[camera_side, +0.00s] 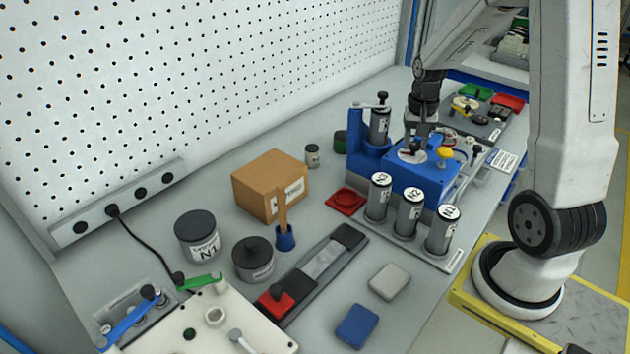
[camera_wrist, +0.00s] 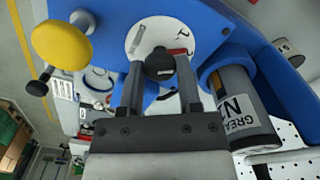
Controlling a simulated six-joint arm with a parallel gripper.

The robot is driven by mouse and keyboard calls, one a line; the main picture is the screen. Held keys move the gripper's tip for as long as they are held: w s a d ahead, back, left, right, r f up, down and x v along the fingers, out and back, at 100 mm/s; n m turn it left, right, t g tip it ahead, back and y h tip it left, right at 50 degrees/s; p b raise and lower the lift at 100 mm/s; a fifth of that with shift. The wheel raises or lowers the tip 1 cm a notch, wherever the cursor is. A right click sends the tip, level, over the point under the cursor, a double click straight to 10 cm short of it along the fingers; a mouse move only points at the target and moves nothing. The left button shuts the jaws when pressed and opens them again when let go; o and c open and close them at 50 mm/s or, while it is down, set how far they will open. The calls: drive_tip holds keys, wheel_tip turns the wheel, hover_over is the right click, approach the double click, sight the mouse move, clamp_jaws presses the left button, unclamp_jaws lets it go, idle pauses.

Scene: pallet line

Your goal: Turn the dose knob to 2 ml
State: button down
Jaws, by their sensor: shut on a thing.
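The dose knob (camera_wrist: 160,66) is a dark round knob at the middle of a white dial disc (camera_wrist: 150,35) on the blue dosing unit (camera_wrist: 110,15). The disc carries small black marks, a grey bar and a red mark; I cannot read the setting for sure. My gripper (camera_wrist: 160,72) has one finger on each side of the knob and is shut on it. In the side view my gripper (camera_side: 415,140) points down at the white disc (camera_side: 411,155) on top of the blue unit (camera_side: 425,177). The fingers hide part of the dial.
A yellow knob (camera_wrist: 62,45) stands beside the dial. A grease cartridge (camera_wrist: 240,105) is in a blue holder on the other side. Several cartridges (camera_side: 410,213) stand in front of the unit. A cardboard box (camera_side: 262,185) and a red tray (camera_side: 346,201) are to the left.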

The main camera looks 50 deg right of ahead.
sight(414, 144)
drive_tip(key=shift+m, duration=1.1)
drive_tip(key=shift+c, duration=1.4)
unclamp_jaws()
drive_tip(key=shift+r, duration=3.9)
drive_tip(key=shift+a, duration=0.1)
